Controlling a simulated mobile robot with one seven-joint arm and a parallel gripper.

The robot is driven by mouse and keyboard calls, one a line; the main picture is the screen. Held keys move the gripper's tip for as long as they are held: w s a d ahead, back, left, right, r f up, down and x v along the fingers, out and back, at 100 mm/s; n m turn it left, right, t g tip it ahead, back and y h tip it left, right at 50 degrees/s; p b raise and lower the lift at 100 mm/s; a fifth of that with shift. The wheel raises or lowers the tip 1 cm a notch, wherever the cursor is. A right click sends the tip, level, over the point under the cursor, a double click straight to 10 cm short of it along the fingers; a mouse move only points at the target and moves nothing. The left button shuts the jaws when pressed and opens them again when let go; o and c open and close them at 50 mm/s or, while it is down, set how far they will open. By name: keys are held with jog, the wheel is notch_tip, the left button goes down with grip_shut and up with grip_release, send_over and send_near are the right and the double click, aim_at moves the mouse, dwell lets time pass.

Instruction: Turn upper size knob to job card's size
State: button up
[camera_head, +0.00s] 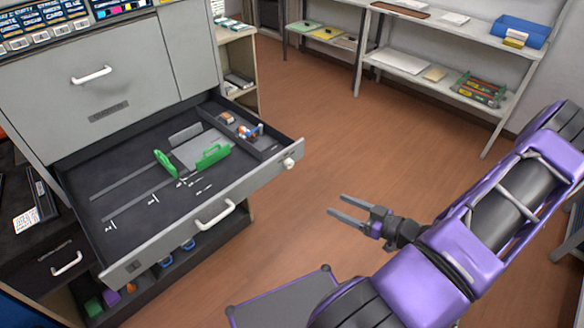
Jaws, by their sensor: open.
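A white round knob (289,164) sits at the right end of the front of the open upper drawer (250,186); its setting is too small to read. A white card with dark print (27,218), perhaps the job card, lies on the dark surface at the left; its text is not legible. My gripper (335,204) is open and empty, in the air right of the drawer. Its two fingers point left, clear of the knob and lower in the picture.
The drawer holds green guides (212,157), white floor marks and a side compartment with small parts (250,131). A white handle (214,215) juts from its front. A shelf (440,84) with trays and a blue bin (520,31) stands behind. The brown floor between is clear.

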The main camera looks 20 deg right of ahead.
notch_tip(320, 180, up, 3)
jog(key=m+t, duration=0.2)
send_near(291, 165)
jog(key=x, duration=0.8)
jog(key=shift+f+p, duration=0.15)
jog(key=shift+p, duration=0.2)
jog(key=shift+s, duration=0.1)
jog(key=shift+c, duration=0.2)
grip_shut()
